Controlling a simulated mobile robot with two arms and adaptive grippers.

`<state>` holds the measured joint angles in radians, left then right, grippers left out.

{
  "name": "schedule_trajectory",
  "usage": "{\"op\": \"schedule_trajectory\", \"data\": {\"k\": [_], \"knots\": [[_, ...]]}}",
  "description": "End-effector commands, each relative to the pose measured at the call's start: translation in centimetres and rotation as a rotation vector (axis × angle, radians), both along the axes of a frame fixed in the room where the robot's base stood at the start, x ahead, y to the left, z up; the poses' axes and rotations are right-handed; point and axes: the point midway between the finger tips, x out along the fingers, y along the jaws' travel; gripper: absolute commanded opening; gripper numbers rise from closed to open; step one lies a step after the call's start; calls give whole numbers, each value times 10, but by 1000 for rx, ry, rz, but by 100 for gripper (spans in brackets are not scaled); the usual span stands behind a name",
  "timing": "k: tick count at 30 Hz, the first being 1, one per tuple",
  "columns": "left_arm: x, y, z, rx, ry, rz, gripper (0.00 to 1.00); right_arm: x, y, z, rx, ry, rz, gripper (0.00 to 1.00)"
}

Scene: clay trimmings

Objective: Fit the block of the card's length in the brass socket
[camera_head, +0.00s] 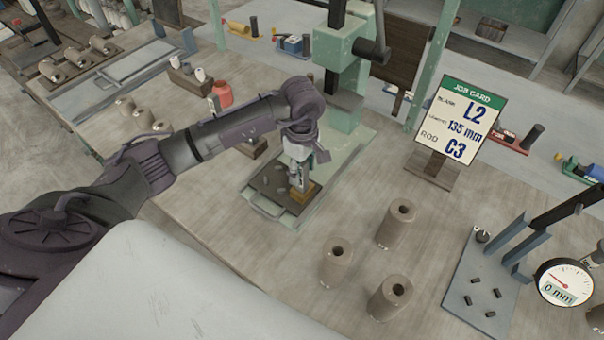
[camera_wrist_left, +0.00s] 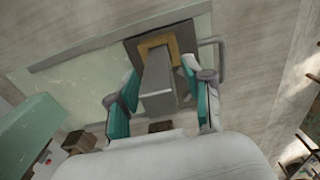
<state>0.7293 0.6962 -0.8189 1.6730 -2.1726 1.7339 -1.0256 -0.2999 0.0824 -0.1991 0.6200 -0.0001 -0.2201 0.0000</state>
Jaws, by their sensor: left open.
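The job card (camera_head: 460,120) stands on the bench and reads "L2", "135 mm" and "C3". The brass socket (camera_head: 309,191) sits on a dark plate under the green press, and it also shows in the left wrist view (camera_wrist_left: 148,46). A grey block (camera_wrist_left: 158,88) stands in the socket's frame; how deep it sits cannot be told. My left gripper (camera_head: 297,165) is above the socket. Its teal-padded fingers are apart on both sides of the block in the left wrist view (camera_wrist_left: 160,76), with gaps visible. My right gripper is not in view.
The green press (camera_head: 345,55) rises behind the socket. Several brown clay cylinders with holes (camera_head: 337,262) stand in front. A blue-grey plate (camera_head: 462,270) with small dark pegs and a dial gauge (camera_head: 563,282) reading 0 mm is at right. A red jar (camera_head: 222,94) stands behind my arm.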

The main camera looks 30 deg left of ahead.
Motion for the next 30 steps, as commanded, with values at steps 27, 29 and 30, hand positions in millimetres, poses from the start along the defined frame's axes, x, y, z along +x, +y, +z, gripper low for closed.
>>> {"op": "schedule_trajectory", "data": {"k": [27, 29, 30], "knots": [[-1, 0, 102, 0, 1, -1, 51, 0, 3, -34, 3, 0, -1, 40], [0, 0, 102, 0, 1, -1, 51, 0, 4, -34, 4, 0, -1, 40], [0, 0, 102, 1, 1, -1, 51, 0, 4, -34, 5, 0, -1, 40]]}}
